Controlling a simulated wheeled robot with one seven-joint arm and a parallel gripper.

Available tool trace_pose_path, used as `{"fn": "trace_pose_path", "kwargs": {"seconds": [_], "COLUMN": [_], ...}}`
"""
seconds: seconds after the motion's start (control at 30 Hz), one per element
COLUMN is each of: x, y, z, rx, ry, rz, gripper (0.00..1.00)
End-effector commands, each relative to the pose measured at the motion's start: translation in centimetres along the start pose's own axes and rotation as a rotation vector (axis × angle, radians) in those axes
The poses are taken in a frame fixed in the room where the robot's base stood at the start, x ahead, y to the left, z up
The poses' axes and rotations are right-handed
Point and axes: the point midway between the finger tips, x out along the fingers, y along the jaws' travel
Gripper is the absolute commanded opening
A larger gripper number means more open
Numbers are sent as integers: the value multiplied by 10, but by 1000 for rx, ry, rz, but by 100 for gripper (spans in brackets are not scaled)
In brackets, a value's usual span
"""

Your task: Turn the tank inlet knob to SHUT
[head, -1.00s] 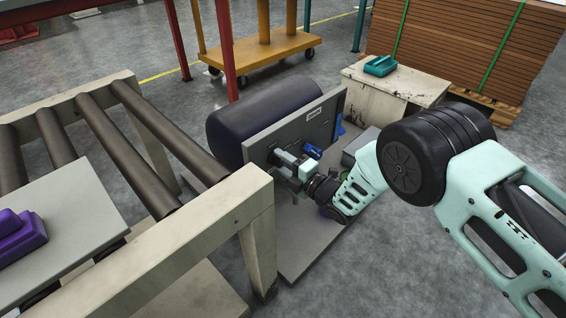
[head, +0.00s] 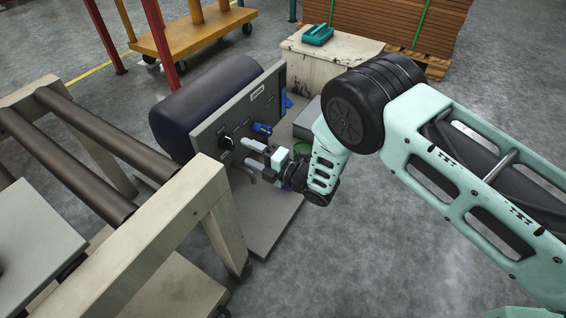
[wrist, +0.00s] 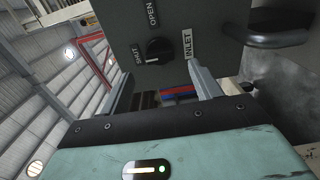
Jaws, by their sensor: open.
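The inlet knob (wrist: 158,49) is black and round on a dark grey panel, between the OPEN and INLET labels and right of the SHUT label. Its white mark sits low on the left, on the side of the SHUT label. In the head view the knob (head: 226,143) shows dark on the face of the panel (head: 207,134). My gripper (head: 247,153) is in front of the panel, just right of the knob and apart from it. In the wrist view my gripper (wrist: 161,76) is open, with its two fingers spread and nothing held; the knob lies beyond the fingertips.
A blue handle (head: 262,128) is on the panel near my gripper. A dark tank (head: 205,92) lies behind the panel. A beige roller frame (head: 190,208) stands close on the left. A worn pale cabinet (head: 320,65) bears a teal object. Floor at the front is clear.

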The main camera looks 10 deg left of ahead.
Motion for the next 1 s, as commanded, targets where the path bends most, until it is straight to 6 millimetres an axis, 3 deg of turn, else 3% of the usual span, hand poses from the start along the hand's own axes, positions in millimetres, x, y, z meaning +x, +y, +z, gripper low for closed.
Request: {"fn": "trace_pose_path", "kwargs": {"seconds": [0.3,0.5,1.0], "x": [-75,-103,-113], "y": [2,1,0], "z": [0,0,0], "rx": [1,0,-1], "ry": [-1,0,1], "rz": [-5,-2,0], "gripper": [64,64,64]}}
